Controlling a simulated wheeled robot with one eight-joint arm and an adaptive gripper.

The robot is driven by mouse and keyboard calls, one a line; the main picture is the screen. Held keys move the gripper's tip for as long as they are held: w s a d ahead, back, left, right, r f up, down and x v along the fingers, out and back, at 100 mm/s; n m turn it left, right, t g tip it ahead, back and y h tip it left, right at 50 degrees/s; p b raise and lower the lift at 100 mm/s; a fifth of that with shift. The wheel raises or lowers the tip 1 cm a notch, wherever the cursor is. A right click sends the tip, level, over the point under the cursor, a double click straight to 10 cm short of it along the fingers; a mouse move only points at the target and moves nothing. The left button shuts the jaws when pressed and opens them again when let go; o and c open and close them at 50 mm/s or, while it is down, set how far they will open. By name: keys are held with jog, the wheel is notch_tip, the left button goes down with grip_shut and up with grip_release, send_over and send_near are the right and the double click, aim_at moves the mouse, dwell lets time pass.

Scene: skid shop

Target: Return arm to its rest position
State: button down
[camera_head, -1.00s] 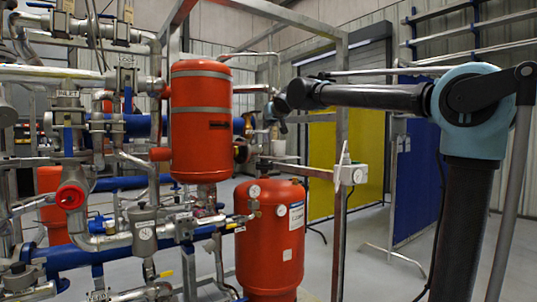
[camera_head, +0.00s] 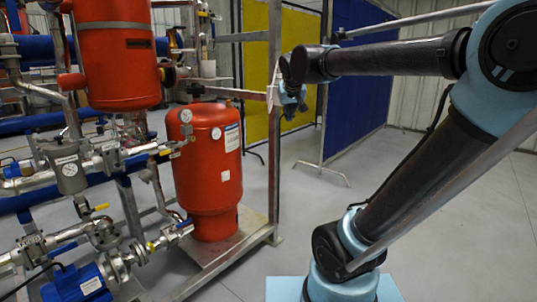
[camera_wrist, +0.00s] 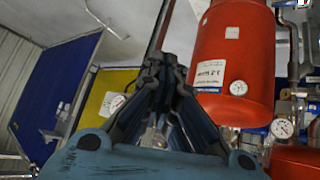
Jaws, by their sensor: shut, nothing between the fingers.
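My arm stretches in from the right in the head view, its forearm roughly level and its upper part leaning above my base. My gripper (camera_head: 293,108) is at the left end of the arm, small and partly hidden by the wrist, beside an upright metal frame post (camera_head: 274,95). In the wrist view my gripper (camera_wrist: 165,62) has its dark fingers drawn together, shut and empty. A red tank (camera_wrist: 240,40) with a white label is to the right of the fingers there.
The lower red tank (camera_head: 205,165) stands on the metal skid at left, with pipes, gauges and a blue pump (camera_head: 78,284). A yellow panel (camera_head: 262,70) and a blue panel (camera_head: 355,85) stand behind. The grey floor (camera_head: 455,220) at right is open.

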jog(key=s+d+f+m+g, duration=0.1)
jog(key=s+d+f+g, duration=0.2)
jog(key=s+f, duration=1)
jog(key=s+d+f+g, duration=0.3)
jog(key=s+d+f, duration=0.5)
jog(key=s+f, duration=0.6)
jog(key=shift+s+d+f+m+g, duration=0.15)
jog(key=shift+d+f+m+g, duration=0.2)
jog(key=shift+f, duration=0.3)
jog(key=shift+a, duration=0.1)
